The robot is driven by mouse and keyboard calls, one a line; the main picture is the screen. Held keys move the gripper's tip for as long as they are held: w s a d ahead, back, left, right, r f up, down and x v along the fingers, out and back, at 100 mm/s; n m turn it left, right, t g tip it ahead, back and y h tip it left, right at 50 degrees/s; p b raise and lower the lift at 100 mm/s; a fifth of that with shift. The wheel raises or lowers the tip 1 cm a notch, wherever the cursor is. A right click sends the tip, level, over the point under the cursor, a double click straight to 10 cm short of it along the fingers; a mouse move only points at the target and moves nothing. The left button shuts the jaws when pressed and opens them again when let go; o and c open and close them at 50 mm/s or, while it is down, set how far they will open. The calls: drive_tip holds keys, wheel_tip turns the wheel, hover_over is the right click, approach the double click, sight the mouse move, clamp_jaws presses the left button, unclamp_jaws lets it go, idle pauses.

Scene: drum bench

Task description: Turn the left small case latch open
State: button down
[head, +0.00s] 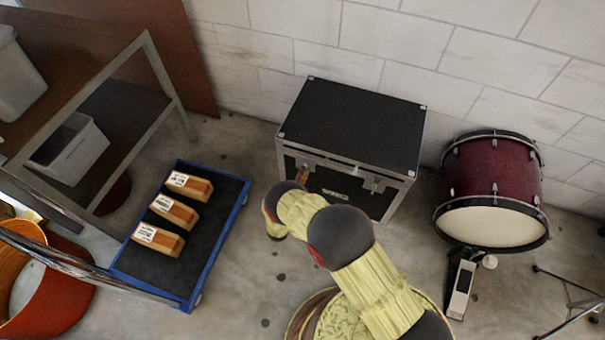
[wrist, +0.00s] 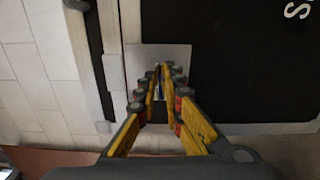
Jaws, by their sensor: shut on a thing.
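The black case (head: 352,120) with silver edges stands on the floor against the wall.
A blue-edged cart (head: 228,235) with several tan, labelled blocks stands to the left, beside a metal-framed shelf (head: 153,60). A red bass drum (head: 492,185) with a pedal (head: 461,288) stands to the right. Some floor between the cart and case is free.

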drive_tip(key=c, duration=1.9)
unclamp_jaws()
drive_tip(key=v, duration=1.2)
